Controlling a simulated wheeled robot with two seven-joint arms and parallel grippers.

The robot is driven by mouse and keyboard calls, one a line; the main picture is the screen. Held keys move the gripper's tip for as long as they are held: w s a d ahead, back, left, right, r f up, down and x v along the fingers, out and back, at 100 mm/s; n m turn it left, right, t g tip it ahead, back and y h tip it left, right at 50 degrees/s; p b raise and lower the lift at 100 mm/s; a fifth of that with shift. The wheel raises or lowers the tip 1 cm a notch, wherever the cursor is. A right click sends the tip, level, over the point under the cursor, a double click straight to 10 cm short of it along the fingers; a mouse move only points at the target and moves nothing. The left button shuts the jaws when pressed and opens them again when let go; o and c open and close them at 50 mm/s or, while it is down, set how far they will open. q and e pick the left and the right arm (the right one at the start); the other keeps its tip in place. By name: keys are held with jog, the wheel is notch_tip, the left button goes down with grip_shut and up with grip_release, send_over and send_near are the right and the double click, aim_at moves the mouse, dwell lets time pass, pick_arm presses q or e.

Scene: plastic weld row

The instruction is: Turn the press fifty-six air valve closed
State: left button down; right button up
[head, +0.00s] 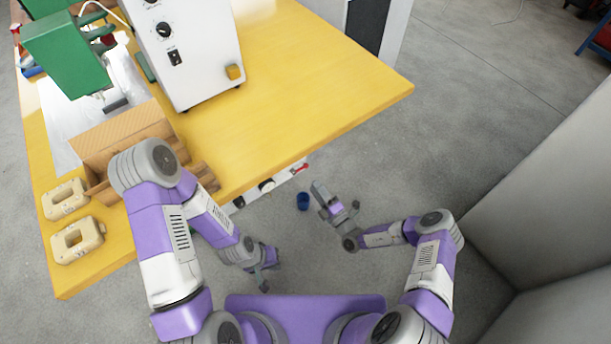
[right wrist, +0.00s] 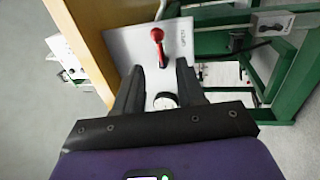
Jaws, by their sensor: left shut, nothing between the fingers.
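A red-handled valve (right wrist: 157,36) stands on a white panel (right wrist: 122,45) in the right wrist view, with its lever running down toward my fingers. In the head view the red handle (head: 300,167) shows small at the table's near edge. A round white gauge (right wrist: 165,100) sits on the panel below it, seen between my fingers. My right gripper (right wrist: 160,70) is open and empty, its fingertips pointing at the panel just short of the red handle; contact cannot be told. It also shows in the head view (head: 335,200). My left gripper (head: 263,284) is shut and empty, low and away from the panel.
A yellow table (head: 330,90) carries a white control box (head: 195,50), a cardboard box (head: 125,135) and beige parts (head: 76,240). Green frame bars (right wrist: 285,70) stand right of the panel. A grey wall (head: 560,170) is at right.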

aim_at(300, 169)
jog(key=b+x, duration=0.2)
jog(key=x, duration=0.5)
jog(key=shift+w+a+r, duration=0.1)
jog(key=shift+r, duration=0.05)
grip_shut()
